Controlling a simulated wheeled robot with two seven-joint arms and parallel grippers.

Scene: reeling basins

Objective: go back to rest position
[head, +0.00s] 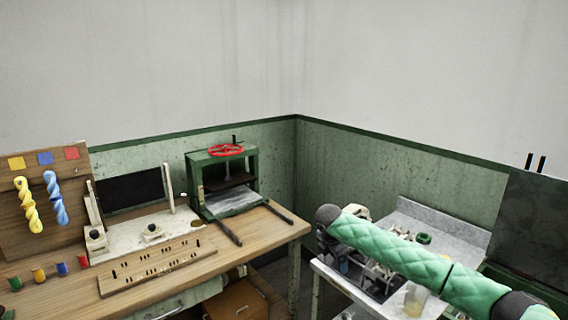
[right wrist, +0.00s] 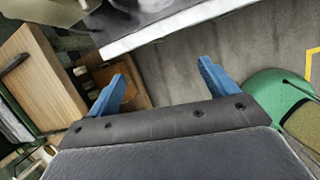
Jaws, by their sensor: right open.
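My right arm, in a green quilted sleeve, comes in from the lower right in the head view and reaches over the grey-topped table (head: 455,232). My right gripper (right wrist: 162,80) shows clearly in the right wrist view. Its two blue fingers stand wide apart with nothing between them. In the head view the arm hides most of this gripper. My left gripper and left arm are not in view.
A wooden bench (head: 262,238) on the left holds a green press with a red handwheel (head: 226,150), a slotted board (head: 155,268) and colored spools. A peg panel (head: 45,190) carries yellow and blue skeins. Dark floor shows between the tables.

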